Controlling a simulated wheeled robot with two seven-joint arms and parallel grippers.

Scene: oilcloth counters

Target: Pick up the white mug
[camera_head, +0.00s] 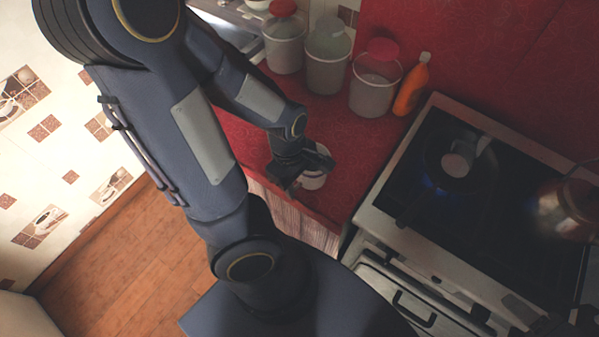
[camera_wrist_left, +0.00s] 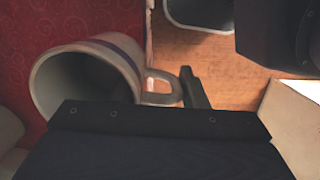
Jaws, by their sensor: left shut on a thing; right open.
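The white mug (camera_head: 314,181) with a dark band is at the front edge of the red counter, partly hidden by my left gripper (camera_head: 300,168). In the left wrist view the mug (camera_wrist_left: 85,80) shows its open mouth and its handle, which points right. A dark finger of the left gripper (camera_wrist_left: 193,88) lies against the handle. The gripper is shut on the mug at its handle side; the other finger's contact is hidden. I cannot tell whether the mug is clear of the counter. My right gripper (camera_head: 568,324) shows only as a dark shape in the bottom right corner, open.
Several lidded canisters (camera_head: 327,58) and an orange bottle (camera_head: 411,90) stand at the counter's back. To the right is a stove (camera_head: 405,240) with a lit blue burner under a dark pan (camera_head: 480,185) and a pot (camera_head: 566,212). Wooden floor (camera_head: 130,265) lies below.

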